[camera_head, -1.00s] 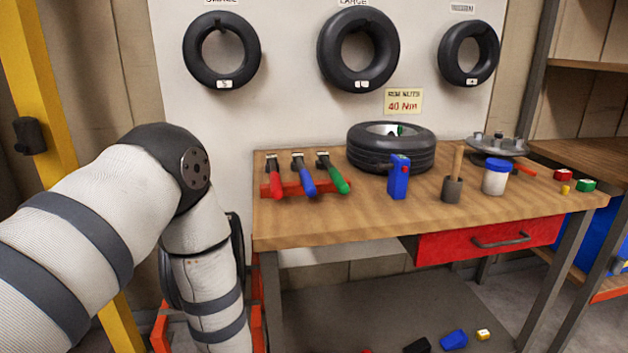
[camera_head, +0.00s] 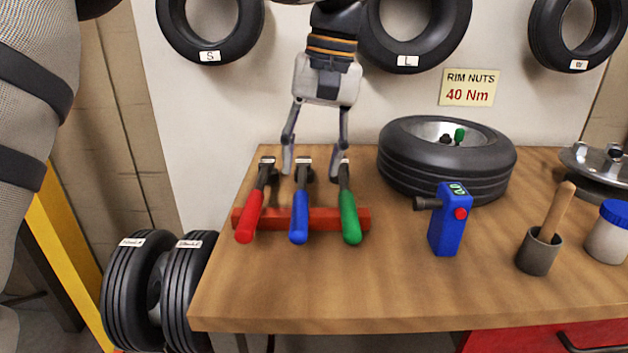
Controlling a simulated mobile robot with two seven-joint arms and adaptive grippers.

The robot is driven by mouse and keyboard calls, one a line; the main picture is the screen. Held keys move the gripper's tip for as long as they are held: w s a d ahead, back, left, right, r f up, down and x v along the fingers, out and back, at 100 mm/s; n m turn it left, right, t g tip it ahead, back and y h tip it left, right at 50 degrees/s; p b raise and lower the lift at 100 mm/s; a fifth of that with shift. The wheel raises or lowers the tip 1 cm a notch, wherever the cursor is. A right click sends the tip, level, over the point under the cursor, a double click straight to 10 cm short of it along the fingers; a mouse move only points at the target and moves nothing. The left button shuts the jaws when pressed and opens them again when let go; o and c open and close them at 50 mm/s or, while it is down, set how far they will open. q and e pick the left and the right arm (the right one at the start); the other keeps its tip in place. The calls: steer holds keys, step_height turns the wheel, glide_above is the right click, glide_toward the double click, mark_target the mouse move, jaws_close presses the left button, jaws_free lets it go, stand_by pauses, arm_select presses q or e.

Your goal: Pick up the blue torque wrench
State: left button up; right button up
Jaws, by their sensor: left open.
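The blue torque wrench (camera_head: 299,217) lies in the middle of a red rack (camera_head: 327,219) on the wooden bench, its handle toward me and its metal head at the far end. A red-handled wrench (camera_head: 250,216) lies on its left and a green-handled wrench (camera_head: 349,217) on its right. My left gripper (camera_head: 312,172) comes down from above at the far side of the rack. It is open, with its fingers spread to either side of the blue wrench's head. I cannot tell whether either finger touches a wrench. My right gripper is not in view.
On the bench (camera_head: 290,298) stand a tire (camera_head: 447,172), a blue device (camera_head: 450,225), a grey cup with a wooden-handled tool (camera_head: 540,250) and a blue-lidded jar (camera_head: 607,238). Tires hang on the wall behind. The bench front is clear.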

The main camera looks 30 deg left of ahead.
mark_target(301, 207)
arm_select(q)
steer(key=f, duration=0.3)
steer(key=a+f, duration=0.1)
steer(key=f, duration=0.2)
steer(key=s+f, duration=0.1)
steer(key=f, duration=0.2)
steer(key=shift+s+a+f, duration=0.1)
steer(key=shift+a+f, duration=0.05)
steer(key=shift+a, duration=0.1)
jaws_close()
